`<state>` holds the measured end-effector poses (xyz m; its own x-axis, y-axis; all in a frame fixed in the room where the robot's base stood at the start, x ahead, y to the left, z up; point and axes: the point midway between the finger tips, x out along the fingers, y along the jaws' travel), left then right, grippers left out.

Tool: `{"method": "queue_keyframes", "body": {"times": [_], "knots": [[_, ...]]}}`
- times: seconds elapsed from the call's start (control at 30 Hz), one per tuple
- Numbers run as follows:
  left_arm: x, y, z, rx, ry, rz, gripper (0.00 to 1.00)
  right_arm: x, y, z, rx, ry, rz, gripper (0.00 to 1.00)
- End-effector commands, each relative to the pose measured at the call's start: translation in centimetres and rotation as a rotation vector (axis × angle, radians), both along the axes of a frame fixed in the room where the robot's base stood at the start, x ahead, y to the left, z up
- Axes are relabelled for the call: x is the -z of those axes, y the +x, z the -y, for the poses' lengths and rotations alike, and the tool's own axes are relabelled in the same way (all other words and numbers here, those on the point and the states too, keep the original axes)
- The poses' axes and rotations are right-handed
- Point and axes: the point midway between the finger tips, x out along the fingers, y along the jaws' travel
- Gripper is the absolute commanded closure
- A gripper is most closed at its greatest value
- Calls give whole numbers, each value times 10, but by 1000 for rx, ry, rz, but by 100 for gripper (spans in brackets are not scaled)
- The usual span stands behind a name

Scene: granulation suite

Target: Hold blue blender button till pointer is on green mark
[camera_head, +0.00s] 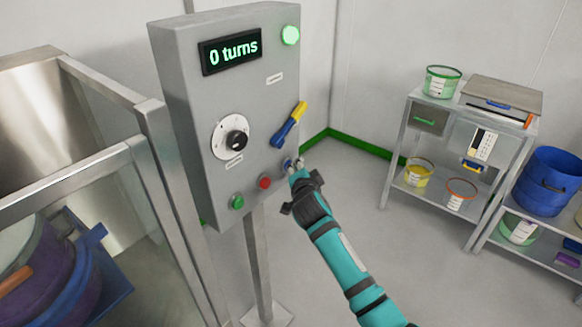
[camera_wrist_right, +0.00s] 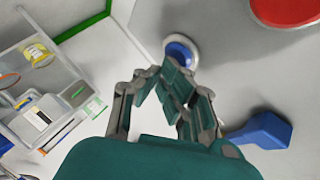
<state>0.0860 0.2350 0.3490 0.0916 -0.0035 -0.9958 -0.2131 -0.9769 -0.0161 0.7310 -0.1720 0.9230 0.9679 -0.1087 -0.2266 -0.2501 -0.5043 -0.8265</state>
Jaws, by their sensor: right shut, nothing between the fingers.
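The blue button (camera_head: 286,163) is at the lower right of the grey control panel (camera_head: 190,110). It also shows in the right wrist view (camera_wrist_right: 180,50), in a pale ring. My right gripper (camera_head: 295,168) is shut and empty, its fingertips right at the button. In the wrist view the fingertips (camera_wrist_right: 170,72) overlap the button's near edge; I cannot tell whether they press it. The panel has a round white dial (camera_head: 218,140) with a black knob (camera_head: 236,141); a green mark is not discernible on it. The display (camera_head: 230,51) reads "0 turns". My left gripper is not in view.
A red button (camera_head: 264,182) and a green button (camera_head: 237,202) sit left of the blue one. A yellow-and-blue lever (camera_head: 289,125) is just above it. A green lamp (camera_head: 290,35) is lit. A shelf (camera_head: 400,145) with tubs stands right; metal-framed guarding (camera_head: 150,120) stands left.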

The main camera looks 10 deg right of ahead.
Motion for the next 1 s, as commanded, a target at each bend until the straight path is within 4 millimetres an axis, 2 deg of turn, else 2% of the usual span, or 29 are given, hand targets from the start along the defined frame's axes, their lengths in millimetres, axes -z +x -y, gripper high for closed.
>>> {"method": "queue_keyframes", "body": {"times": [1.0], "knots": [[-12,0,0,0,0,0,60,0,-17,13,0,1,0,100]]}}
